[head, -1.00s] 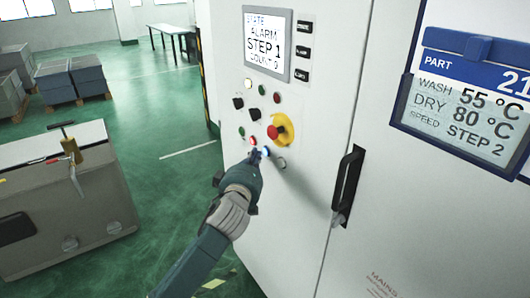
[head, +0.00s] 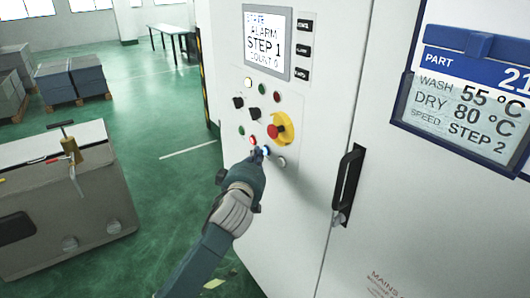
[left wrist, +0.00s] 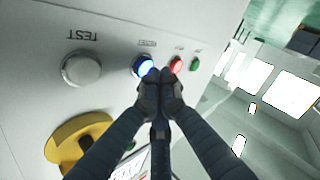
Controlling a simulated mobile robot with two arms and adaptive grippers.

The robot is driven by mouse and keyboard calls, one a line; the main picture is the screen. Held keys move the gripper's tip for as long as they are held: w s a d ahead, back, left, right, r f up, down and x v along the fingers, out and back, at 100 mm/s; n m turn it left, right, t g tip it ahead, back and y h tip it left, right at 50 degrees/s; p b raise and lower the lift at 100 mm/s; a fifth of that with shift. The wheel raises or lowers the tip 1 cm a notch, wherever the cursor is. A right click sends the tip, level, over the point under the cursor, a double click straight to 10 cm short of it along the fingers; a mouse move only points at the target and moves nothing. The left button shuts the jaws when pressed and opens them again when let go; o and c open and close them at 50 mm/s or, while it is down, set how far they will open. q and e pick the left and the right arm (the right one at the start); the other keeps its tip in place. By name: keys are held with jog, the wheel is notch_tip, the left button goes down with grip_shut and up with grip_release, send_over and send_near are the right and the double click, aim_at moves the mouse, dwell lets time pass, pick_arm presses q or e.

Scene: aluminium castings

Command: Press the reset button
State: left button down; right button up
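The grey-white control cabinet carries a lit blue button (head: 266,151) low on its panel, between a small red light (head: 253,141) and a white button (head: 281,162). In the left wrist view the blue button (left wrist: 142,66) glows under a small label too blurred to read. The white button (left wrist: 81,69) is labelled TEST, upside down. My left gripper (head: 257,153) has its fingertips together at the panel, beside the blue button and partly over its edge in the wrist view (left wrist: 160,77). Contact cannot be told. The screen (head: 266,42) reads ALARM, STEP 1.
Black selector knobs and small lights are higher up. A black door handle (head: 347,184) juts out at right. A grey cart (head: 75,225) stands at left; green floor lies between.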

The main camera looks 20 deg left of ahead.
pick_arm(q)
jog(key=shift+w+d, duration=0.2)
jog(key=shift+w, duration=0.15)
dwell(0.8)
jog(key=shift+s, duration=0.15)
jog(key=shift+s+a, duration=0.45)
jog(key=shift+s, duration=0.1)
jog(key=s+a+p, duration=0.1)
jog(key=s, duration=0.1)
jog(key=s+a, duration=0.2)
jog(key=shift+p, duration=0.4)
dwell(0.8)
